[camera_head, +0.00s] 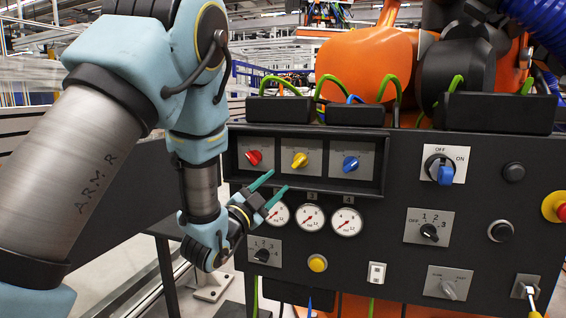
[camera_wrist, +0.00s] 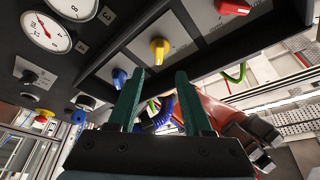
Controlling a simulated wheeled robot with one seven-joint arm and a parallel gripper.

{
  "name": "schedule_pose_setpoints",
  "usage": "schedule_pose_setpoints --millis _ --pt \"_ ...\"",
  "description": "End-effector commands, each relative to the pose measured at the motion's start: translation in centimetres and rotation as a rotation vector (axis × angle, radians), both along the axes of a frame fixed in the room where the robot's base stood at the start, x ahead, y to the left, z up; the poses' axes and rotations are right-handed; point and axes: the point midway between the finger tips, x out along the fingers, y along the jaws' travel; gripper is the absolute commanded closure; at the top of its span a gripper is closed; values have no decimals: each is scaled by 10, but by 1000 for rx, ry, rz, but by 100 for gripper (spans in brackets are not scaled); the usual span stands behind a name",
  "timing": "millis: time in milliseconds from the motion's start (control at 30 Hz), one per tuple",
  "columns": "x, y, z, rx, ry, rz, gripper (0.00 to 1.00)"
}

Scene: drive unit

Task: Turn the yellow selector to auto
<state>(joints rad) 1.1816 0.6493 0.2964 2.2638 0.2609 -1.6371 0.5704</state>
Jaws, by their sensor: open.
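The yellow selector (camera_head: 300,160) is the middle one of three knobs in a recessed bay of the black panel. Its handle looks slanted in the head view, and the marks on its plate are too small to read. In the wrist view the yellow selector (camera_wrist: 158,48) shows beyond the fingertips, roughly between them. My gripper (camera_head: 277,183) has green fingers, spread apart and empty, below and left of the yellow selector. The open fingers also show in the wrist view (camera_wrist: 161,78), apart from the knob.
A red knob (camera_head: 253,157) and a blue knob (camera_head: 350,163) flank the yellow one, inside the bay's raised frame. Round gauges (camera_head: 346,222) sit below the bay. Other switches (camera_head: 440,168) fill the panel's right side. An orange robot (camera_head: 365,65) stands behind.

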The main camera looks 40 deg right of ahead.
Motion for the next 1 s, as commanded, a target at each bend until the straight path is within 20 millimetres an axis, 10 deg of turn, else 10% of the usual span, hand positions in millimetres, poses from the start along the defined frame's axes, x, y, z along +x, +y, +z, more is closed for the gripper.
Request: schedule_pose_setpoints --millis 600,1000 --pt "17 -85 27 -16 -18 -18 50" --pt "23 -103 31 -15 -16 -17 50"
